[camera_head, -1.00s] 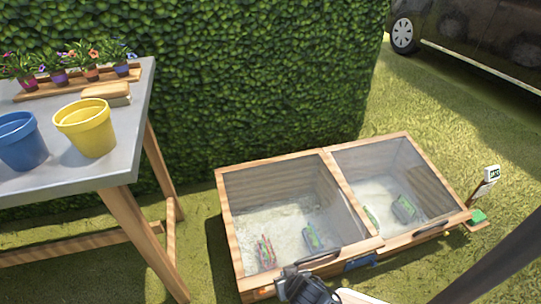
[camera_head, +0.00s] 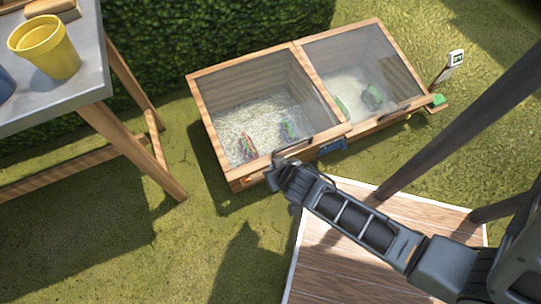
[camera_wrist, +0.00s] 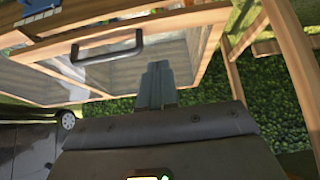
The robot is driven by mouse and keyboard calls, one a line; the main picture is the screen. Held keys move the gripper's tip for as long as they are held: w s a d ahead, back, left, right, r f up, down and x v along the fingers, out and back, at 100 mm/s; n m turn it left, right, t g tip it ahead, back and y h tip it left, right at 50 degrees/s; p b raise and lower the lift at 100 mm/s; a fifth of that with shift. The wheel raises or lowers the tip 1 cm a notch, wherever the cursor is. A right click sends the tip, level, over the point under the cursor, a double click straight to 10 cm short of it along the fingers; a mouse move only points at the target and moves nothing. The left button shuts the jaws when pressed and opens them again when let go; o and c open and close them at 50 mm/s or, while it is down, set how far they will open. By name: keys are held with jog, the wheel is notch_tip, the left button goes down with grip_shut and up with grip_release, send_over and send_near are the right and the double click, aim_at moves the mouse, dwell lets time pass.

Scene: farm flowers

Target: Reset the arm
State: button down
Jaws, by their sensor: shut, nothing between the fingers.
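My arm reaches from the lower right of the head view to the front of a wooden cold frame with two clear-lidded compartments (camera_head: 205,122). My gripper (camera_head: 279,165) is at the front edge of the left compartment; its fingers are small there. In the wrist view my gripper (camera_wrist: 157,82) is shut with nothing between the fingers. It points toward the clear panel, near a dark handle (camera_wrist: 108,50) on the wooden rail. I cannot tell whether it touches the frame.
A grey table (camera_head: 75,108) with a yellow pot (camera_head: 47,52) stands at left. A hedge (camera_head: 155,60) is behind. A blue latch (camera_head: 332,146) is on the frame's front. A small sign (camera_head: 453,62) stands at right. Grass left of my arm is clear.

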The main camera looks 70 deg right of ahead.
jog(key=shift+s+a+r, duration=0.35)
jog(key=shift+a+r, duration=0.05)
jog(key=shift+r, duration=0.1)
jog(key=s+a+r+n+t+y+p, duration=0.2)
jog(key=a+r+n+t+p, duration=0.1)
jog(key=r, duration=1.1)
jog(key=s+a+r+n+t+y+p, duration=0.1)
jog(key=s+a+r+n+t+p, duration=0.1)
jog(key=r, duration=1.3)
jog(key=s+a+r+n+t+y+p, duration=0.2)
jog(key=s+a+r+n+t+p, duration=0.1)
jog(key=r, duration=1.1)
jog(key=a+n+t+p, duration=0.1)
jog(key=a+t+p, duration=0.1)
jog(key=a+p, duration=0.1)
jog(key=shift+a+r+n+y, duration=0.3)
jog(key=shift+r+n, duration=0.1)
jog(key=shift+s, duration=0.1)
